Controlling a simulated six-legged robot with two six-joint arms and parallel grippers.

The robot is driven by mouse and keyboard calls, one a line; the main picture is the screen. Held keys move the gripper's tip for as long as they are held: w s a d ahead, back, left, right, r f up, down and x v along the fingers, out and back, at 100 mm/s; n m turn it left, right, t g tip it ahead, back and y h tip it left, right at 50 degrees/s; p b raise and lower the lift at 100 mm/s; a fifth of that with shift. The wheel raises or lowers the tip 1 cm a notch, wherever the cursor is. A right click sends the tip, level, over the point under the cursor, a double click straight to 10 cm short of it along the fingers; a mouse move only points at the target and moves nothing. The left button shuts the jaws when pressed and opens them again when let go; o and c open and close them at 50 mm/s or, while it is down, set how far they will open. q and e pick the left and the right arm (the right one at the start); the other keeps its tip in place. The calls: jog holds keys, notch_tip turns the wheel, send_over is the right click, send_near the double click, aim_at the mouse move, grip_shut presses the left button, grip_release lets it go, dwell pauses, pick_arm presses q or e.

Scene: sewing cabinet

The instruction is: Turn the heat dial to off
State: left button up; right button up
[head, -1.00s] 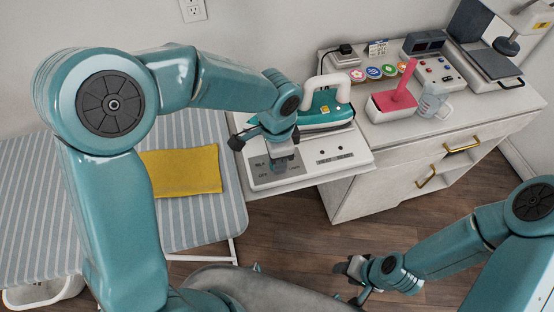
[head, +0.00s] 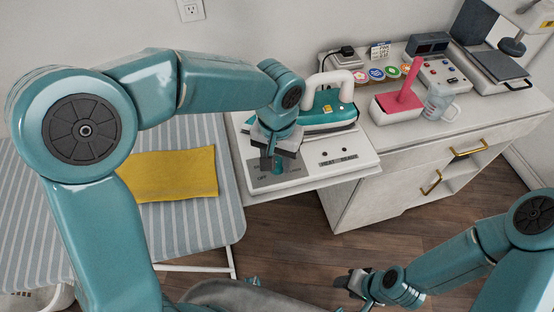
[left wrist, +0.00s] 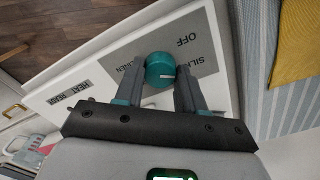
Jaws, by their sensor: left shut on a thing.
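The heat dial is a teal round knob (left wrist: 160,70) with a white mark on its face, pointing to the right in the left wrist view. It stands on a grey label plate (left wrist: 185,42) with the words OFF and SILK, upside down there. My left gripper (left wrist: 161,76) is shut on the dial, one finger on each side. In the head view my left gripper (head: 274,160) is over the front left of the white iron station (head: 335,167), largely hiding the dial. My right gripper (head: 352,284) is low and away from the station; its jaws are too small to read.
A teal iron (head: 325,110) rests on the station behind the dial. A yellow cloth (head: 172,174) lies on the striped ironing board (head: 210,222) to the left. A pink-handled item (head: 397,104) and a clear jug (head: 439,103) stand on the cabinet to the right.

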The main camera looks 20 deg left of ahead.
aim_at(277, 163)
pick_arm(q)
jog(key=n+b, duration=0.1)
jog(key=n, duration=0.4)
jog(key=shift+n+b, duration=0.3)
jog(key=shift+b, duration=0.05)
jog(key=n+b, duration=0.1)
jog(key=n, duration=0.4)
jog(key=shift+n, duration=0.4)
jog(key=o, duration=1)
jog(key=shift+o, duration=0.2)
jog(key=shift+r, duration=0.15)
notch_tip(277, 163, up, 16)
jog(key=p, duration=0.2)
